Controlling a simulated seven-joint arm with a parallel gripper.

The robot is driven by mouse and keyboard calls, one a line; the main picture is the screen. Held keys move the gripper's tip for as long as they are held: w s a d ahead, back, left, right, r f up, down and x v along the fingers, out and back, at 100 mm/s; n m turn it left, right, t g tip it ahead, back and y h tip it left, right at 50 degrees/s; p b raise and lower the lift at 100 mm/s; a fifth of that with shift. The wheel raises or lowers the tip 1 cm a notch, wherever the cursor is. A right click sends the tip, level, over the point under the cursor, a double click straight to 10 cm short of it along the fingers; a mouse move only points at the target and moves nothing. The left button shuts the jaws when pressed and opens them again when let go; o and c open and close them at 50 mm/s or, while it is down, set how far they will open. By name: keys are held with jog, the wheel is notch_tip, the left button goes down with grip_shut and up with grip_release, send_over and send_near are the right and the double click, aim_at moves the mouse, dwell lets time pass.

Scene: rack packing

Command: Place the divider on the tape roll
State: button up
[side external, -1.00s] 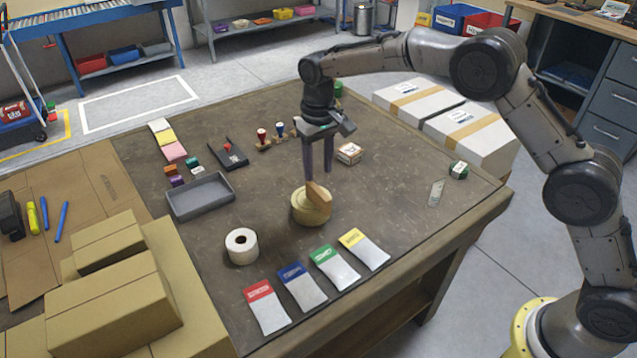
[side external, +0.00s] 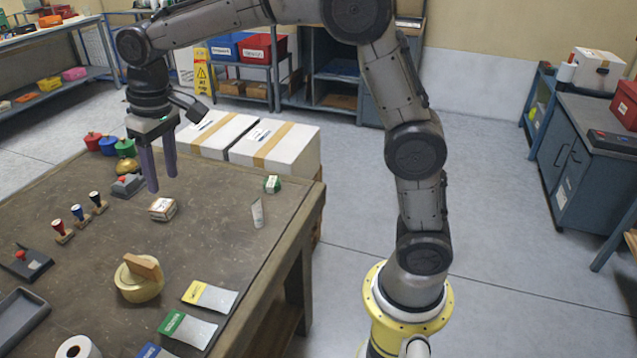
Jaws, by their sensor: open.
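The tape roll (side external: 136,289) is a wide pale-yellow roll lying flat on the dark table, left of centre. A brown wooden piece, which looks like the divider (side external: 143,266), rests on its top and slants across it. I cannot tell whether it lies fully flat. My gripper (side external: 162,182) has its two purple fingers pointing down, spread apart with nothing between them. It hangs in the air, apart from the divider and the roll, and appears above and behind them in this view. The hole of the roll is mostly hidden.
A small box (side external: 163,209) stands between gripper and roll in the picture. Hand stamps (side external: 79,216) stand to the left. Labelled packets (side external: 210,297) lie in front; a white roll (side external: 76,348) is at the bottom left. The table's right side is mostly clear.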

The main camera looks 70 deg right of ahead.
jog(key=s+d+t, duration=0.2)
jog(key=s+d, duration=0.1)
jog(key=s, duration=1.1)
jog(key=s+d+t, duration=0.1)
jog(key=s+d, duration=0.3)
jog(key=s, duration=1)
jog(key=shift+f+t, duration=0.35)
jog(key=shift+t, duration=0.05)
